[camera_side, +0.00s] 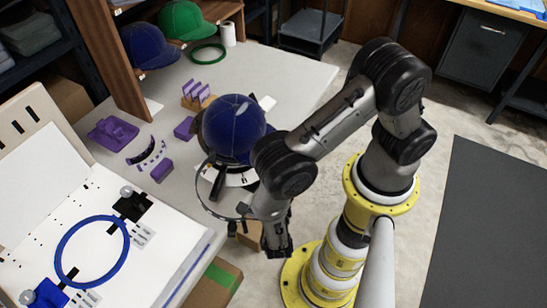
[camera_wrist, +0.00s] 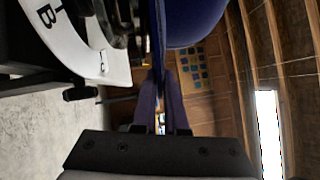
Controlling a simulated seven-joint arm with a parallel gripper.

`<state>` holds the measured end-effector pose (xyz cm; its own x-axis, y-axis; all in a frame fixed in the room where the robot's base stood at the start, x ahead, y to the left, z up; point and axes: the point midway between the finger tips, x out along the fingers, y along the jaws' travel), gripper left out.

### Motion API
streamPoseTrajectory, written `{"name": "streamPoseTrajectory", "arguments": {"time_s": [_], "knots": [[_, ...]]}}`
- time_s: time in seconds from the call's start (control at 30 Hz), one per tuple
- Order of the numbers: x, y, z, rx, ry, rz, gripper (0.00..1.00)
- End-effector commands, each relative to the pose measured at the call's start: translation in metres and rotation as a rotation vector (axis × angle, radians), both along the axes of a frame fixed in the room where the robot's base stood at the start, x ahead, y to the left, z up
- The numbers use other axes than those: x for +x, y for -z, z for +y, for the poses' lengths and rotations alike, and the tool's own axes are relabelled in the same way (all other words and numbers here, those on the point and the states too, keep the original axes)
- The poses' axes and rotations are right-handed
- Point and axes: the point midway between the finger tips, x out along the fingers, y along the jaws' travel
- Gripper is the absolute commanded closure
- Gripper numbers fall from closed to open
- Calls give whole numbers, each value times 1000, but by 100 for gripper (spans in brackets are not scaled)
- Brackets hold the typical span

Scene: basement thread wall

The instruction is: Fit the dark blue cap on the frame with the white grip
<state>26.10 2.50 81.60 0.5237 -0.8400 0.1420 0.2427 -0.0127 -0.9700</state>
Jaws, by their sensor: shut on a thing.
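The dark blue cap (camera_side: 235,127) is upright in the side view, its dome above a white, curved frame base (camera_side: 240,178) with a black lever (camera_side: 217,183). In the wrist view the dome (camera_wrist: 192,22) is at the top, right of a thin blue edge that looks like its brim. My gripper (camera_wrist: 160,88) is shut on that edge, its purple fingers pointing towards the cap. A white plate lettered B (camera_wrist: 75,40) lies left of the brim. My wrist hides the gripping place in the side view. I cannot tell whether cap and frame touch.
Another dark blue cap (camera_side: 150,47) and a green cap (camera_side: 187,20) are at the back left. A blue ring (camera_side: 92,250) lies on the white panel at the front left. Small purple parts (camera_side: 113,133) lie on the table. The table's back right is clear.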

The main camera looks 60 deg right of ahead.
Motion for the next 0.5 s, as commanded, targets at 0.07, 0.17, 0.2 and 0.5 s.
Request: {"name": "streamPoseTrajectory", "arguments": {"time_s": [0.07,0.17,0.2,0.5], "knots": [[0,0,0,1,0,-1,100],[0,0,0,1,0,-1,100],[0,0,0,1,0,-1,100],[0,0,0,-1,0,-1,70]]}}
